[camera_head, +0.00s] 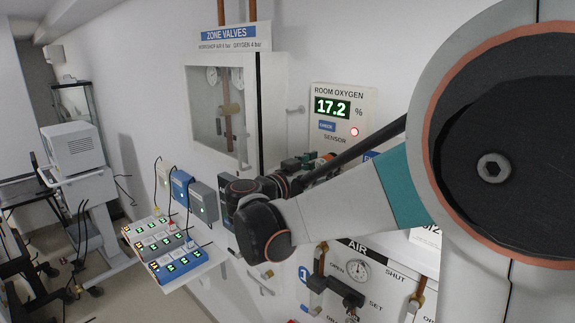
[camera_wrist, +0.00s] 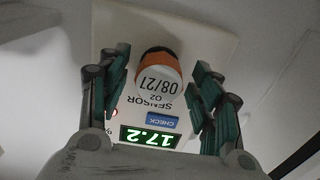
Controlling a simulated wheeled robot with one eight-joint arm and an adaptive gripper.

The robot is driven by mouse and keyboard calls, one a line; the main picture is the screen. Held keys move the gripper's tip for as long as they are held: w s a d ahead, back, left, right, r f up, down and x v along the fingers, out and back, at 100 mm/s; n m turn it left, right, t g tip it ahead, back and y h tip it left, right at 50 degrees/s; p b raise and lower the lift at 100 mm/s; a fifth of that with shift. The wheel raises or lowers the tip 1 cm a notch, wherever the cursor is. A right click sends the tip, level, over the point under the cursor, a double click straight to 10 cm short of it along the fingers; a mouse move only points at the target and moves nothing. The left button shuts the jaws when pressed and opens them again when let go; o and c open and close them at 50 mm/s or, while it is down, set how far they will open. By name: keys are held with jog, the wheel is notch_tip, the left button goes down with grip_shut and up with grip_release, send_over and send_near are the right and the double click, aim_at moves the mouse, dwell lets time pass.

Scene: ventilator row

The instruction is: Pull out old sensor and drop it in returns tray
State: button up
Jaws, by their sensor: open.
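The old sensor (camera_wrist: 157,78) is a round body with a white end and an orange band, sitting on the room oxygen panel (camera_wrist: 222,40). A gap shows on each side in the wrist view. In the head view my gripper (camera_head: 304,163) is at the panel's lower edge, and my arm hides most of the sensor. I cannot make out a returns tray in either view.
The room oxygen panel (camera_head: 355,100) reads 17.2 % with a red light lit. A shelf holds several lit units (camera_head: 178,264) at lower left.

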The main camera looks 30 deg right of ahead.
jog(key=shift+w+d, duration=0.15)
jog(key=shift+d, duration=0.3)
dwell(0.4)
grip_shut()
